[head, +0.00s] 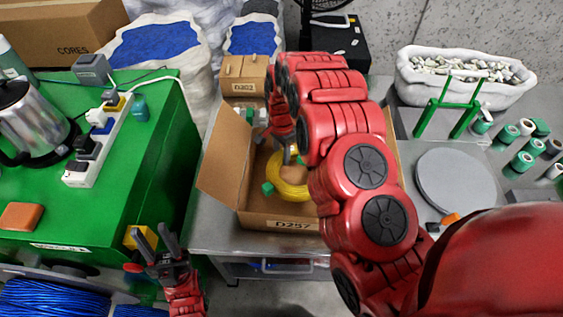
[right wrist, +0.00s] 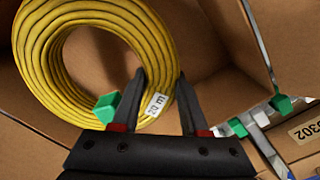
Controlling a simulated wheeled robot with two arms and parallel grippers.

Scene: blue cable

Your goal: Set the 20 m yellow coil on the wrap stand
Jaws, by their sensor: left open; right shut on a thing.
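The yellow coil (head: 290,188) lies in an open cardboard box marked D257 (head: 292,224), with a green tie and a white label. My right gripper (head: 287,152) reaches into the box from above, its arm covering part of the coil. In the right wrist view, the fingers (right wrist: 162,78) straddle one side of the coil (right wrist: 32,58) near the label and are shut on it. A grey round disc (head: 456,180) and a green two-post frame (head: 450,108) stand at right; which is the wrap stand I cannot tell. My left gripper (head: 154,236) is open and empty beside the green table.
The green table (head: 150,165) at left holds a metal kettle (head: 30,122) and a power strip (head: 97,140). A white tub (head: 465,75) is behind the green frame. Small green and white rolls (head: 522,160) lie at far right. A small box (head: 243,75) is behind D257.

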